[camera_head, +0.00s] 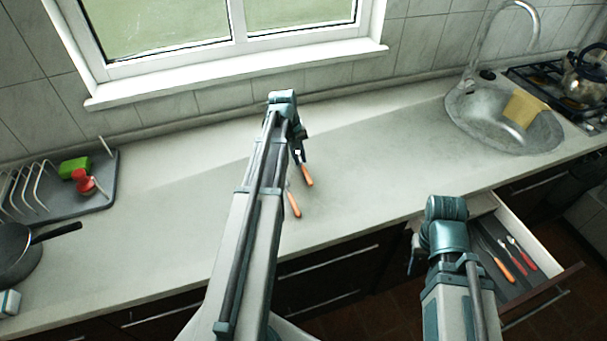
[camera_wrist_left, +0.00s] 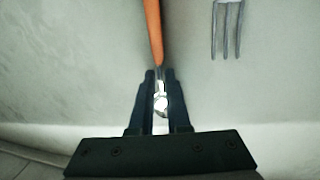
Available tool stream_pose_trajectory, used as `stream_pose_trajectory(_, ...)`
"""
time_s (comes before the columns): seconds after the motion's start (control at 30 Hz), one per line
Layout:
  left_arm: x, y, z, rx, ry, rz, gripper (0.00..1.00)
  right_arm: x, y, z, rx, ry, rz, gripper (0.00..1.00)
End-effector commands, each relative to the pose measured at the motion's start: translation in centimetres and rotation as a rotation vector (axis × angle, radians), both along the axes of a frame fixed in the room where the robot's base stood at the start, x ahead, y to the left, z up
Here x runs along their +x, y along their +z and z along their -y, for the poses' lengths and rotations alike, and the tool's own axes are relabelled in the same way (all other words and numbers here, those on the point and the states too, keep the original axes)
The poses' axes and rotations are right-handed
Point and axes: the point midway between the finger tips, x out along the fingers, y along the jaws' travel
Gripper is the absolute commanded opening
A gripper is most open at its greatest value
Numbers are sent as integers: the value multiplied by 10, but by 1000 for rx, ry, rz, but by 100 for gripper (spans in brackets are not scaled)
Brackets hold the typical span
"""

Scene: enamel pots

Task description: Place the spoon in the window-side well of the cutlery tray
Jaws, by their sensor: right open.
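The orange-handled spoon (camera_head: 307,176) lies on the counter. In the left wrist view its handle (camera_wrist_left: 153,30) runs down between my fingertips, with the shiny bowl behind them. My left gripper (camera_head: 300,155) is low over the counter, its fingers (camera_wrist_left: 159,75) closed on the spoon's neck. The grey cutlery tray (camera_head: 513,292) sits in the open drawer at the right, holding several orange- and red-handled pieces. My right arm hides its left part, and its wells are hard to make out. My right gripper (camera_head: 414,258) is open beside the drawer, partly hidden by its wrist.
A fork (camera_wrist_left: 227,28) lies beside the spoon; its orange handle (camera_head: 294,205) shows in the head view. A dish rack (camera_head: 70,205) and dark pan (camera_head: 18,255) stand at the left. The sink (camera_head: 500,125) and kettle (camera_head: 588,75) are at the right.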

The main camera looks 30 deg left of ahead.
Motion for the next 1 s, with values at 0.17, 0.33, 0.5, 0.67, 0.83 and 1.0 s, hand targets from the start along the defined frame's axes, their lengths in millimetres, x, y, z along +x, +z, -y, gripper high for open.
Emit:
stream_pose_trajectory(0.17, 1, -4, 1, 0, 0, 0, 15, 0, -4, 0, 0, 0, 0, 45)
stream_pose_trajectory(0.33, 1, -4, 1, 0, 0, 0, 4, 0, -4, 0, 0, 0, 0, 45)
stream_pose_trajectory(0.5, 1, -4, 1, 0, 0, 0, 0, 0, -4, 0, 0, 0, 0, 45)
stream_pose_trajectory(0.67, 1, -4, 1, 0, 0, 0, 0, 0, -4, 0, 0, 0, 0, 45)
stream_pose_trajectory(0.83, 1, -3, 1, 0, 0, 0, 0, 0, -3, 0, 0, 0, 0, 45)
stream_pose_trajectory(1.0, 1, 2, 0, 0, 0, 0, 0, 0, 3, 0, 0, 0, 0, 45)
